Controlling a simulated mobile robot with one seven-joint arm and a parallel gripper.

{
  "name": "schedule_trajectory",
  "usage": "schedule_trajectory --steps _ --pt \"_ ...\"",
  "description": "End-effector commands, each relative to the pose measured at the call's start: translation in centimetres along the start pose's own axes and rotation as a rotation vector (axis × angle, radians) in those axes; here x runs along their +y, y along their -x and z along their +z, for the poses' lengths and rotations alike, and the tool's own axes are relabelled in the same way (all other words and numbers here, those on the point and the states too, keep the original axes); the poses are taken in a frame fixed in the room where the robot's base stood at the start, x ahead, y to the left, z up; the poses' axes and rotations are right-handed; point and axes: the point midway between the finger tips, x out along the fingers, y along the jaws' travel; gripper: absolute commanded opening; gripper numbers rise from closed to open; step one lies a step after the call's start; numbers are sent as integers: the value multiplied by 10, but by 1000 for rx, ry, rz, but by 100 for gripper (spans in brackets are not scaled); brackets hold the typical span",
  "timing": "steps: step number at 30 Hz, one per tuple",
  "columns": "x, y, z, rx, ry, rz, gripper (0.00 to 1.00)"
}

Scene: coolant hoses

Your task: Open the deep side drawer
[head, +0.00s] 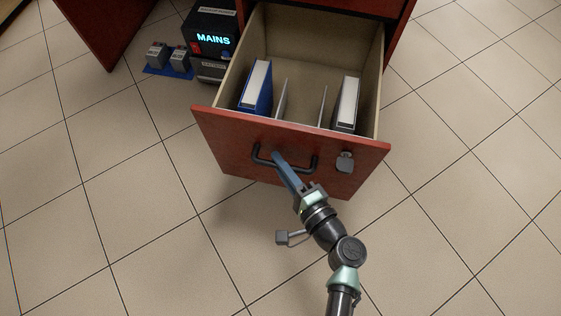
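The deep side drawer (225,130) has a red front and stands pulled well out of the red desk in the head view. Its beige inside shows, with a blue binder (256,88), a grey binder (346,103) and thin upright dividers (322,106) in it. A dark bar handle (314,164) is fixed across the drawer front. My gripper (277,156) reaches up from below, and its fingertips are at the left part of the handle. The fingers look close together, but whether they are closed around the bar is too small to tell.
A grey lock (345,161) hangs on the drawer front right of the handle. A black box marked MAINS (211,40) stands left of the drawer, beside two small grey units on a blue mat (155,70).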

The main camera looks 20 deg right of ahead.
Motion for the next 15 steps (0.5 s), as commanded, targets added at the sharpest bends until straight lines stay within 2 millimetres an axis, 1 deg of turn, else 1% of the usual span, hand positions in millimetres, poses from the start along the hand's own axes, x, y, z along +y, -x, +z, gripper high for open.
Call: schedule_trajectory --steps 1,3,5,12,15 --pt "0 1 -2 6 0 0 27" --pt "0 1 -2 5 0 0 40" --pt "0 0 -2 4 0 0 50" --pt "0 0 -1 2 0 0 50" --pt "-1 3 -1 2 -1 1 50"
